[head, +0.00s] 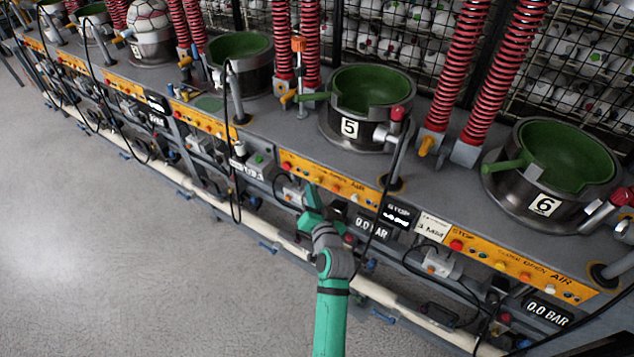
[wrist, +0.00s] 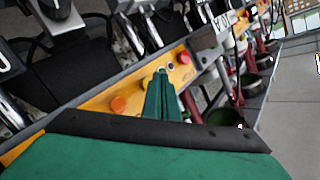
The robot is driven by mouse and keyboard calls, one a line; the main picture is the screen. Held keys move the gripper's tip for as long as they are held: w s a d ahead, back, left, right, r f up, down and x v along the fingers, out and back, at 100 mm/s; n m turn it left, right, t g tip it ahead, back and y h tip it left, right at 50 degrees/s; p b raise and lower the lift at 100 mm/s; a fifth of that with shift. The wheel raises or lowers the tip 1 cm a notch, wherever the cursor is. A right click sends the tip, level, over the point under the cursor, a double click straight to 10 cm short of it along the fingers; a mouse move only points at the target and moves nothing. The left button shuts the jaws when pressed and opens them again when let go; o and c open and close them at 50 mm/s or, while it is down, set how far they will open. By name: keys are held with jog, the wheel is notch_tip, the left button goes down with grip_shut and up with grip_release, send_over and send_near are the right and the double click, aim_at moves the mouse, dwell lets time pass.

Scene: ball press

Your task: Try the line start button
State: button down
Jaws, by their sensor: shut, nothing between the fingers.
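My gripper (head: 309,190) is green, with its fingers together and empty. In the head view it is at the front edge of the bench, just below the orange button panel (head: 330,178) of station 5. In the wrist view the closed fingers (wrist: 161,74) overlap the orange panel (wrist: 100,102), between a red button (wrist: 184,58) and an orange button (wrist: 118,104). I cannot tell whether the fingertips touch the panel. A small green button (head: 259,159) shows left of that panel, beside a white label too small to read. I cannot tell which button is the line start.
Press 5 (head: 368,105) and press 6 (head: 553,165) stand on the grey bench with green bowls. Black hoses hang in front of the bench. A pressure display (head: 372,228) reads 0.0 BAR. The grey floor (head: 130,270) at the left is clear.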

jog(key=shift+w, duration=0.1)
jog(key=shift+w+d, duration=0.3)
jog(key=shift+w, duration=0.15)
jog(key=shift+a, duration=0.2)
jog(key=shift+d, duration=0.1)
jog(key=shift+d, duration=0.25)
jog(key=shift+w+d, duration=0.1)
jog(key=shift+w, duration=0.1)
dwell(0.7)
jog(key=shift+s+a, duration=0.55)
jog(key=shift+s, duration=0.1)
